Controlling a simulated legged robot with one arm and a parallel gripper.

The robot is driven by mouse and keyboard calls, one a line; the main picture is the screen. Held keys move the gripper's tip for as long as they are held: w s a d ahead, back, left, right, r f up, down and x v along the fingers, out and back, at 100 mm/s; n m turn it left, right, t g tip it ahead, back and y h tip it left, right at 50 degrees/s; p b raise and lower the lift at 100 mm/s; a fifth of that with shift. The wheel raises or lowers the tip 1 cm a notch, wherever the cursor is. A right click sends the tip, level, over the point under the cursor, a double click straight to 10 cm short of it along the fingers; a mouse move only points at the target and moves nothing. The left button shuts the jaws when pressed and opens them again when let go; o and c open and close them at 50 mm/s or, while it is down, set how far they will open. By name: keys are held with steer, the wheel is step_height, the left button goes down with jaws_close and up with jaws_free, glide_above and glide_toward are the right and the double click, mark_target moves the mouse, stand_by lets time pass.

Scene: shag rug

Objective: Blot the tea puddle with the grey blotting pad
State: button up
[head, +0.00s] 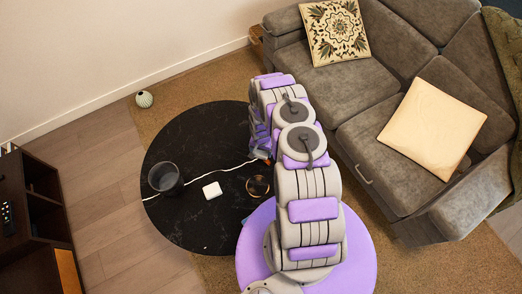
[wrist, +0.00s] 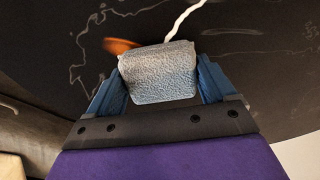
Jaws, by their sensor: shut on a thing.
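The grey blotting pad (wrist: 160,75) is held between the two blue fingers of my gripper (wrist: 162,88) in the wrist view. My gripper is shut on its sides. An orange-brown patch (wrist: 119,46), which looks like the tea puddle, shows on the black surface just beyond the pad's upper left edge. The pad hides part of it, and I cannot tell whether they touch. In the head view my gripper (head: 261,153) is low over the right part of the black round table (head: 190,138), and the pad is not clear there.
A round dark item with a brownish rim (head: 258,186) lies near my arm. A grey sofa (head: 375,130) borders the right.

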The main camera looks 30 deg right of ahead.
steer(key=shift+f, duration=0.6)
stand_by(1.4)
steer(key=shift+r, duration=0.1)
steer(key=shift+r+p, duration=1.9)
steer(key=shift+r, duration=1.55)
